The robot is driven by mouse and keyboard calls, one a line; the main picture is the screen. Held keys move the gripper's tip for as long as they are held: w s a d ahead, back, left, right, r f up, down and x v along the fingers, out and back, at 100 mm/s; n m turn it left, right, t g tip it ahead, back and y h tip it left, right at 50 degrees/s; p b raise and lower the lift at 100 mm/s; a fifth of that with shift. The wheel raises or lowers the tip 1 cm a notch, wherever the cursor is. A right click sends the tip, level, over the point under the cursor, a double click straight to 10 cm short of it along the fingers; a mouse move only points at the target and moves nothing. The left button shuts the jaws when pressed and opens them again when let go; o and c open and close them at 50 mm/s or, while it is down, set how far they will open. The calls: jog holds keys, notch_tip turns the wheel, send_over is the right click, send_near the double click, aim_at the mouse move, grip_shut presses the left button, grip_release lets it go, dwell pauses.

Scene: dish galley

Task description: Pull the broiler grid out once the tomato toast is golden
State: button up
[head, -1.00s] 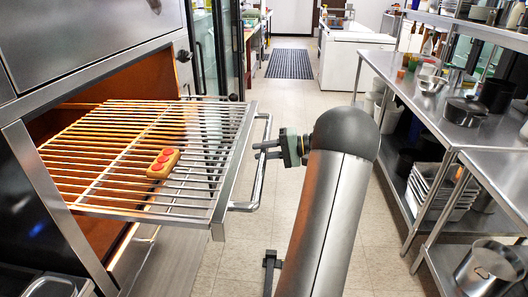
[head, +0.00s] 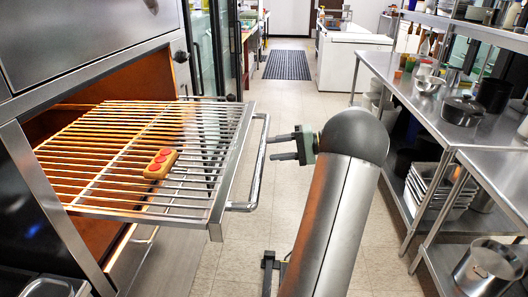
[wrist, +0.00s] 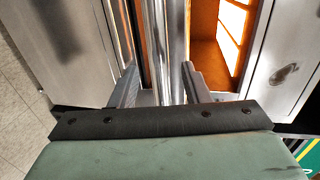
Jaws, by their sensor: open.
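The broiler grid (head: 185,113) is drawn well out of the broiler opening, over the aisle. A tomato toast (head: 157,172) with golden-brown bread and red slices lies on the grid's right part. The grid's handle (head: 258,175) is a steel bar along its front edge.
The broiler's cavity (head: 115,85) glows orange behind the grid.

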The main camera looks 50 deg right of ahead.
jog(key=v, duration=1.2)
jog(key=shift+s+b, duration=0.25)
jog(key=shift+b, duration=0.05)
